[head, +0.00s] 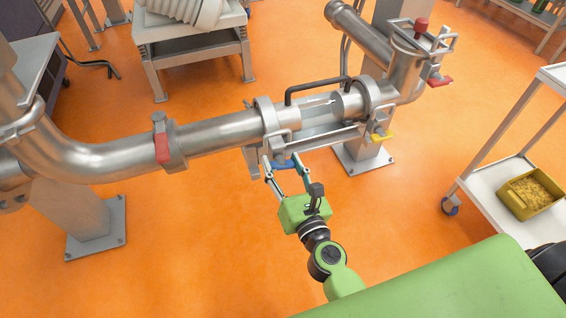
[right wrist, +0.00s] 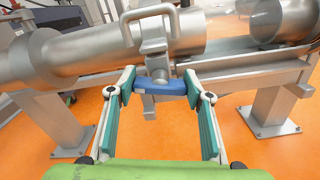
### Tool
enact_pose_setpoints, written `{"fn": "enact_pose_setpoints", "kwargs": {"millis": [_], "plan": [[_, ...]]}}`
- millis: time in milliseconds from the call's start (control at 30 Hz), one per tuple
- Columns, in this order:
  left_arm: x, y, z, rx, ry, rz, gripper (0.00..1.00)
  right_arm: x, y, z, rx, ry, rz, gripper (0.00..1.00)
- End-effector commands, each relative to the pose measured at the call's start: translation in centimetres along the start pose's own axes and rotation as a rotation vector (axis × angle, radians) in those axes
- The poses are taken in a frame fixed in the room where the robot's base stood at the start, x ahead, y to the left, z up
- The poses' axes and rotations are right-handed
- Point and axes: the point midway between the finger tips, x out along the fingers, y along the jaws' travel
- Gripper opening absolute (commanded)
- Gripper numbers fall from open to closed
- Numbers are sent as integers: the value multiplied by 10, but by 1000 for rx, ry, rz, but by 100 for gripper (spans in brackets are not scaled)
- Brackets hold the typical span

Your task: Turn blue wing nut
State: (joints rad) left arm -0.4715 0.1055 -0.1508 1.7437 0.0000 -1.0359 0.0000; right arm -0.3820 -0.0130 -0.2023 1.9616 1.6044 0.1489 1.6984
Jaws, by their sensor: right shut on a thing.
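The blue wing nut (head: 281,164) hangs under the clamp on the steel pipe, near the middle of the head view. In the right wrist view the blue wing nut (right wrist: 161,88) is a bar lying across, just below the metal clamp (right wrist: 156,45). My right gripper (head: 282,158) reaches up to it from below. In the wrist view my right gripper (right wrist: 161,76) has one finger at each end of the nut, shut on it with the fingers wide apart. My left gripper is not in view.
Steel pipe (head: 215,135) runs across the view above the nut. A white cart (head: 490,185) with a yellow bin (head: 530,192) stands at right. The orange floor below is clear.

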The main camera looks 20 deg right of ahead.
Motion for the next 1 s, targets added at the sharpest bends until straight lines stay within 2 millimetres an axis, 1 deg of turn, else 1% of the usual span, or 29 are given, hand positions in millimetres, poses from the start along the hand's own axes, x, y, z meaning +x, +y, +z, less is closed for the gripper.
{"fn": "enact_pose_setpoints", "kwargs": {"millis": [233, 400, 700, 1000], "plan": [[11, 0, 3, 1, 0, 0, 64, 0, 1, 1, -159, 0, 0, 25], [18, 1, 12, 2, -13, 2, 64, 0, 1, 1, -225, 0, 0, 25], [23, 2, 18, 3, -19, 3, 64, 0, 1, 0, -267, -1, 0, 25], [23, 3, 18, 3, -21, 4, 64, 0, 1, 0, -269, -1, 0, 25]]}}
